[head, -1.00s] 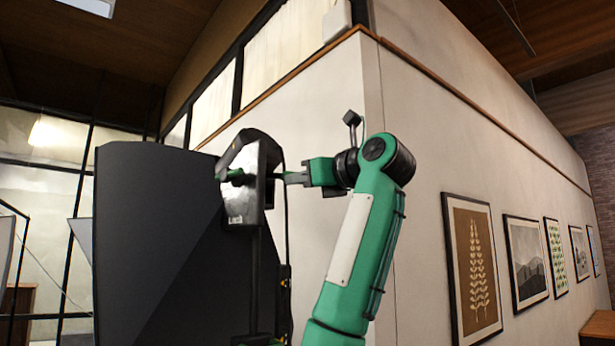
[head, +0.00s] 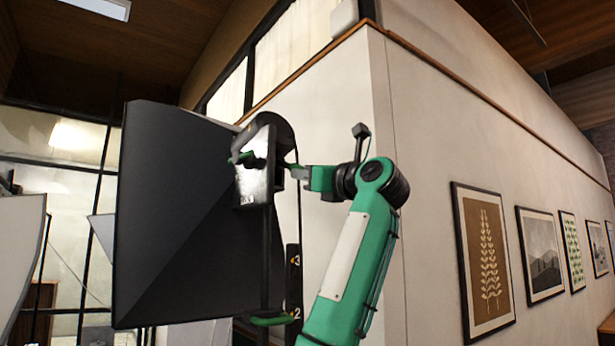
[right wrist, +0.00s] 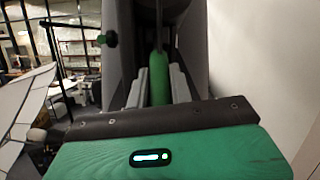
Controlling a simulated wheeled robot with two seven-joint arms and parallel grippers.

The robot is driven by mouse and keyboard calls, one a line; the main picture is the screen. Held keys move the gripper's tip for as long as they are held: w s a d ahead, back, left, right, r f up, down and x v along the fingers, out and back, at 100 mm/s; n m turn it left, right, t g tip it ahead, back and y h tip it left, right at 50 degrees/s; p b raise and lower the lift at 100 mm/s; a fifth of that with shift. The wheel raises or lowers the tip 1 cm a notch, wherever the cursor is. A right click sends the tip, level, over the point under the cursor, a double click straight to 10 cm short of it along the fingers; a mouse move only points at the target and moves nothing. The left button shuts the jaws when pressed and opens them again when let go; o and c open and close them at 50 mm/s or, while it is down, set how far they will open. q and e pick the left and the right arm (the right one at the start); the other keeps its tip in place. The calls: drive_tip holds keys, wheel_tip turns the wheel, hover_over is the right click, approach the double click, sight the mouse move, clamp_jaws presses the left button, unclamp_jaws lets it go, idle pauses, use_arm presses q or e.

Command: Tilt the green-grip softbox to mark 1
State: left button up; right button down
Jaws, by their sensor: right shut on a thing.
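The softbox (head: 165,215) is a large dark panel at centre left in the head view, leaning, with its lower edge in sight. A metal bracket (head: 256,165) is at its upper right. My right gripper (head: 293,172) is beside this bracket, reaching in from the right. In the right wrist view, its two grey fingers are shut on the green grip (right wrist: 159,75). A dark scale (head: 293,275) with marks 3 and 2 stands below, right of the bracket. Mark 1 is not in view. My left gripper is not in view.
A green handle (head: 273,320) sticks out low near the scale. Another pale panel (head: 18,245) stands at the far left. A white wall (head: 430,150) with framed pictures (head: 485,260) runs behind and right of my right arm.

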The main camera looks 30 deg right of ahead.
drive_tip(key=c, duration=1.3)
unclamp_jaws()
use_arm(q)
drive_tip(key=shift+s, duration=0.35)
use_arm(e)
drive_tip(key=shift+o, duration=0.2)
drive_tip(key=shift+s, duration=0.1)
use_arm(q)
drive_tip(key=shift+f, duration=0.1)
use_arm(e)
drive_tip(key=shift+s+f, duration=0.15)
drive_tip(key=shift+f, duration=0.05)
use_arm(q)
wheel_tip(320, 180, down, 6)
drive_tip(key=b, duration=0.6)
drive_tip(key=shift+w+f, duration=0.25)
use_arm(e)
drive_tip(key=v, duration=1.3)
drive_tip(key=shift+s, duration=0.2)
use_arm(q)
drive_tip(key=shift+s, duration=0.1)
